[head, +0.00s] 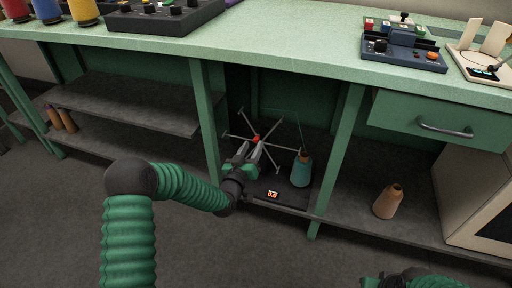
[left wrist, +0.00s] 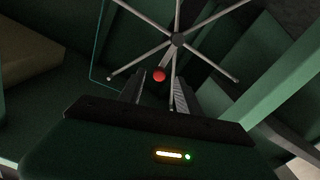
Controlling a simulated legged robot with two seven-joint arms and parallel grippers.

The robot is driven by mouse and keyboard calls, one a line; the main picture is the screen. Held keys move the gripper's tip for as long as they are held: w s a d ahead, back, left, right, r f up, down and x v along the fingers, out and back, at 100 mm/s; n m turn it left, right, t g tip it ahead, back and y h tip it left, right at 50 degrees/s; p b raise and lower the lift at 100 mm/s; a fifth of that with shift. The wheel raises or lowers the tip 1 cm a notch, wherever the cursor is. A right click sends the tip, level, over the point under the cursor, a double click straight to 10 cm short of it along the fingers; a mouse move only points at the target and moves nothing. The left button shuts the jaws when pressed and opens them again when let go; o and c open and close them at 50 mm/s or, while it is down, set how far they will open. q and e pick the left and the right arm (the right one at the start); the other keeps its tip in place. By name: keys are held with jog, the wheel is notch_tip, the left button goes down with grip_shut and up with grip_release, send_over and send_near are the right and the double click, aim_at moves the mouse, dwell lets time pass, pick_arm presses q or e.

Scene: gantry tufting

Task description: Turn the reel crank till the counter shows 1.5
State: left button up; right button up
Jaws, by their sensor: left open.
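The reel (head: 243,137) is a star of thin grey spokes under the bench, with a red crank knob (head: 256,138) near its middle. In the left wrist view the reel hub (left wrist: 178,39) shows with its spokes, and the red knob (left wrist: 159,75) appears between my fingertips. My left gripper (head: 256,152) is open at the knob; it also shows in the left wrist view (left wrist: 157,88). I cannot tell whether the fingers touch the knob. The counter (head: 272,194) glows orange on the dark base; its digits are too small to read surely. Part of my right arm shows at the bottom right edge.
A teal yarn cone (head: 301,170) stands right of the reel, with a thread rising from it. A tan cone (head: 389,202) stands on the right shelf. Green bench legs (head: 207,125) and (head: 342,150) flank the reel bay. The benchtop (head: 280,45) is above.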

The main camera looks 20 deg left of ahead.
aim_at(255, 142)
pick_arm(q)
jog(key=w, duration=0.1)
jog(key=w+b, duration=0.1)
jog(key=w, duration=0.1)
jog(key=shift+w+d+f, duration=0.1)
jog(key=shift+f, duration=0.1)
jog(key=shift+w+r, duration=0.2)
jog(key=shift+w, duration=0.35)
grip_shut()
jog(key=shift+f, duration=0.1)
dwell(0.6)
